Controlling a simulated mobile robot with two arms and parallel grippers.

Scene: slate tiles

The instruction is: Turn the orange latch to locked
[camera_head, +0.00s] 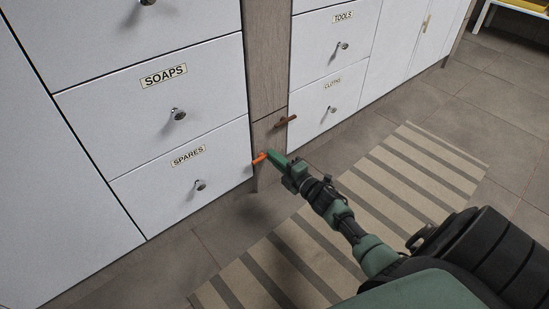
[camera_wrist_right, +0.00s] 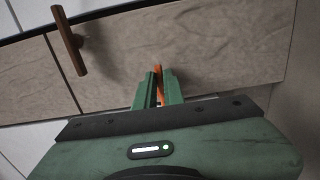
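The orange latch (camera_head: 259,159) is a short bar low on the wooden post (camera_head: 268,60), beside the SPARES drawer. In the head view it points left and slightly down, and its right part is hidden by my right gripper (camera_head: 274,158). In the right wrist view the latch (camera_wrist_right: 158,80) lies between the two green fingers of my right gripper (camera_wrist_right: 160,88), which are close together on it. The lock markings do not show in either view. My left gripper is in neither view.
White drawers with round knobs, including SPARES (camera_head: 205,190) and CLOTHS (camera_head: 325,105), flank the post. A flat striped rug (camera_head: 400,175) lies on the tiled floor.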

